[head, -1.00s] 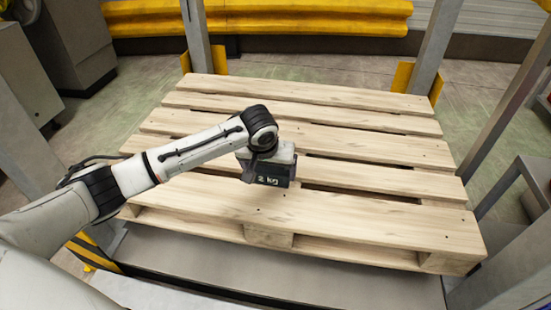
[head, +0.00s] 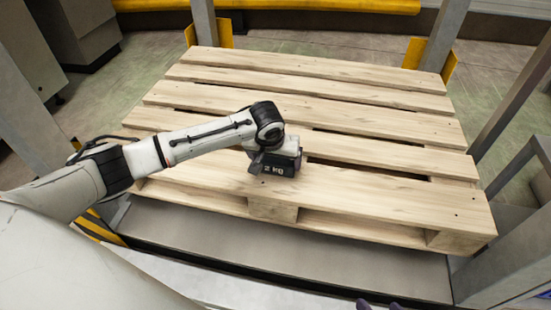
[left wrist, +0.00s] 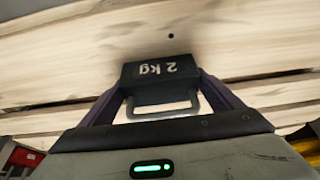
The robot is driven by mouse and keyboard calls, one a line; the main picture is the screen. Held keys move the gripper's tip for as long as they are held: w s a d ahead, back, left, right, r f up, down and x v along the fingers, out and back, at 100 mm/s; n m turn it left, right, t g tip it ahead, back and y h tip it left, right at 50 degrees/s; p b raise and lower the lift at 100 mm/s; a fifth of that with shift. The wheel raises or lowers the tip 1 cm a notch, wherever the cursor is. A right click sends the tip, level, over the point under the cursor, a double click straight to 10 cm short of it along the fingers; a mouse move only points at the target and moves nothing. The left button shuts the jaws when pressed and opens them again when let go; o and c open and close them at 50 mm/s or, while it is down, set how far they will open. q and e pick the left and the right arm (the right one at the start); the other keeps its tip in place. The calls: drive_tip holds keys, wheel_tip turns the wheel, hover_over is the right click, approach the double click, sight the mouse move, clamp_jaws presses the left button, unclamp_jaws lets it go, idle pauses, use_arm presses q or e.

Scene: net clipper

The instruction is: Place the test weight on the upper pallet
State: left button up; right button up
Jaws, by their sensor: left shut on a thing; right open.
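The test weight (head: 279,169) is a black block marked "2 kg" with a handle. My left gripper (head: 274,160) is shut on it, one finger on each side. In the left wrist view, the weight (left wrist: 158,72) sits between the purple fingers, its handle toward the wrist. It is over the front-middle planks of the wooden pallet (head: 380,190), very close to or on them; I cannot tell if it touches. The planks (left wrist: 60,50) also fill the left wrist view. My right gripper (head: 379,304) barely shows at the bottom edge, open, with no object visible in it.
Grey rack posts (head: 435,45) stand around the pallet, with yellow guards (head: 414,52) at the back ones. A grey shelf strip (head: 220,234) runs along the pallet's front. The planks right of the weight are bare.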

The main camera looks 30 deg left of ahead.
use_arm(q)
drive_tip(key=shift+w+r, duration=0.25)
drive_tip(key=shift+r, duration=0.05)
drive_tip(key=o, duration=2)
drive_tip(key=shift+s+f, duration=0.3)
drive_tip(key=shift+r, duration=0.25)
drive_tip(key=p+v, duration=0.5)
drive_tip(key=v, duration=0.6)
drive_tip(key=s+d+f+m+t+h, duration=0.1)
drive_tip(key=s+d+f+m+h, duration=0.2)
drive_tip(key=s+d, duration=0.4)
drive_tip(key=s+d+f+m+h, duration=0.1)
drive_tip(key=s+d+f+h, duration=0.1)
drive_tip(key=s+d+f, duration=0.45)
drive_tip(key=s+t, duration=0.1)
drive_tip(key=s, duration=0.2)
drive_tip(key=s+r+t, duration=0.1)
drive_tip(key=s, duration=0.2)
drive_tip(key=s+m+t, duration=0.1)
drive_tip(key=s, duration=0.2)
drive_tip(key=shift+s+a+r, duration=0.2)
drive_tip(key=shift+a+r, duration=0.05)
drive_tip(key=shift+a, duration=0.15)
use_arm(e)
drive_tip(key=d+r, duration=0.1)
drive_tip(key=s+d+m+t+h, duration=0.1)
drive_tip(key=shift+d+r, duration=0.35)
drive_tip(key=shift+d, duration=0.05)
